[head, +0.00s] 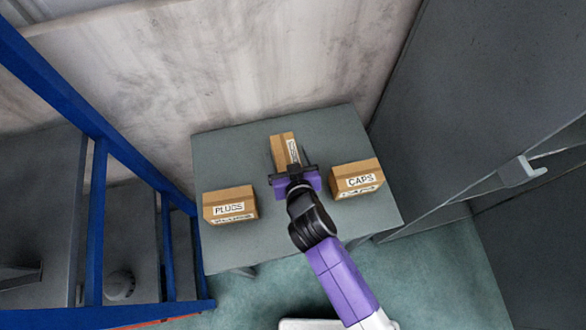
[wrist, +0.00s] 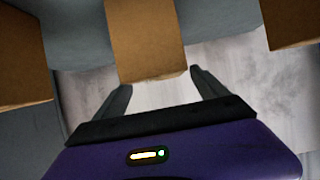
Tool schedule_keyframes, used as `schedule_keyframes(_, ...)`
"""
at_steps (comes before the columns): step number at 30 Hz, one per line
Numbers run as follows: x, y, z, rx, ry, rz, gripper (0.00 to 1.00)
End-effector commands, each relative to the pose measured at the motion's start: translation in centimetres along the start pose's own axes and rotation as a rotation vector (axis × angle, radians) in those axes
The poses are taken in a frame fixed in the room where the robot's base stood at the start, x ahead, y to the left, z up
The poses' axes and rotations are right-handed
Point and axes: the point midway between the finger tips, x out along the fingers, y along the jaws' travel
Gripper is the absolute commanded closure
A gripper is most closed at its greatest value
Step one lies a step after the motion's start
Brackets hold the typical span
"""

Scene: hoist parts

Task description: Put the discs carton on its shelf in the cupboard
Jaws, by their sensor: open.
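A brown carton (head: 284,148) sits at the middle back of the grey table; its label is mostly hidden and I cannot read it. The cartons either side read PLUGS and CAPS, not discs. My gripper (head: 290,160) is open at the near end of the middle carton, its fingers spread to either side. In the wrist view the middle carton (wrist: 146,40) lies ahead, in line with the gap between the fingertips (wrist: 160,82); I cannot tell how far they overlap it. A tall grey cupboard (head: 470,90) with a handle stands at the right; no shelf inside shows.
The PLUGS carton (head: 230,205) sits left on the table (head: 240,145), and the CAPS carton (head: 356,179) close on the right. A blue frame (head: 97,220) stands at the left. A pale wall (head: 220,70) rises behind the table. Green floor (head: 450,270) is clear at the lower right.

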Motion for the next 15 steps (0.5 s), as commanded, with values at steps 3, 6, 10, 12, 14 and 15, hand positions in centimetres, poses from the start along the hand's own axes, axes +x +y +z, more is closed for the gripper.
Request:
schedule_keyframes(3, -1.8, 0.1, 0.3, -0.001, -0.002, 0.001, 0.17)
schedule_keyframes(6, -3.8, 0.1, 0.4, -0.001, -0.003, 0.001, 0.17)
schedule_keyframes(10, -6.4, 0.1, 0.4, 0.0, -0.003, 0.0, 0.17)
schedule_keyframes(12, -7.8, 0.1, 0.3, 0.0, -0.002, 0.0, 0.17)
schedule_keyframes(14, -8.8, 0.1, 0.3, 0.0, -0.003, 0.0, 0.17)
schedule_keyframes(15, -9.4, 0.1, 0.2, 0.001, -0.001, 0.001, 0.17)
